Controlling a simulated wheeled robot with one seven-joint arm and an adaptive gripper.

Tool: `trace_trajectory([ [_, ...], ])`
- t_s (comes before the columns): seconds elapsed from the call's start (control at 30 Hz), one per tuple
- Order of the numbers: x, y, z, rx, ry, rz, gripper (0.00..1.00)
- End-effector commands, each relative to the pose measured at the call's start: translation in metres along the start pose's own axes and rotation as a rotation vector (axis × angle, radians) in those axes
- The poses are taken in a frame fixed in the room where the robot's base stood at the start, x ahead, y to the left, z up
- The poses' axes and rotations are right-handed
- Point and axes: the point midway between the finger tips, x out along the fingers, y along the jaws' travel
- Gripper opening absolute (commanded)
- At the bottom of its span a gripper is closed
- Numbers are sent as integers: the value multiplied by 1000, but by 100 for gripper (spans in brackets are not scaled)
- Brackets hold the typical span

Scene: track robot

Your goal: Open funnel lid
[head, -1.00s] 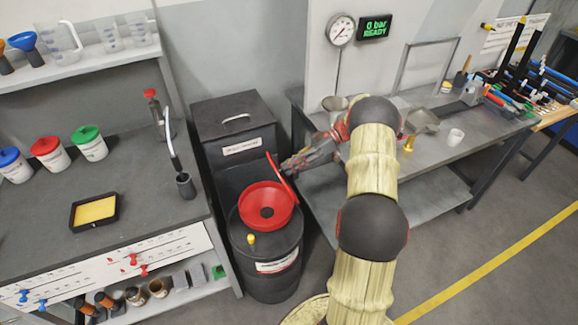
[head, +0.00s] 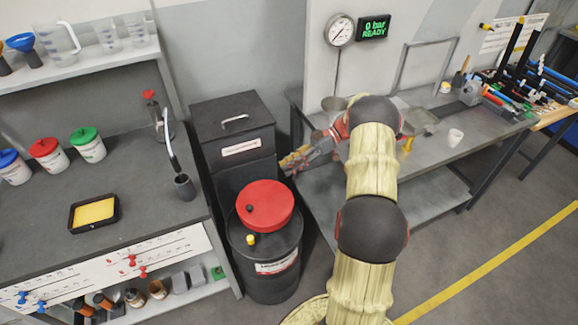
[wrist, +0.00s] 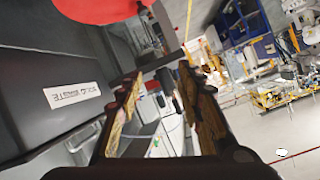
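The red funnel lid (head: 268,203) lies flat over the funnel on top of the black drum (head: 272,274), with a small black knob at its left side. The funnel itself is hidden beneath it. My gripper (head: 287,163) is to the upper right of the lid, apart from it. In the wrist view my gripper (wrist: 158,84) has its two fingers spread with nothing between them. A red round edge, probably the lid (wrist: 100,8), shows at the top of the wrist view.
A dark lidded bin (head: 233,130) with a white label stands behind the drum. A yellow cap (head: 250,239) sits on the drum's top. The left workbench (head: 130,170) and the right bench (head: 440,150) flank the drum. A yellow line (head: 490,265) crosses the floor.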

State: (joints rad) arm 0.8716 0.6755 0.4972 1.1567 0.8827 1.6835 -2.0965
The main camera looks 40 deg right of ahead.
Motion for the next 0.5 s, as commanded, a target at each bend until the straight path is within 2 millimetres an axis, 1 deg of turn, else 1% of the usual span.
trace_trajectory([
  [0.03,-4,-2,-8,-4,-2,2,37],
  [0.3,-23,-20,-50,-3,-1,2,37],
  [0.5,-32,-29,-70,-1,0,1,37],
])
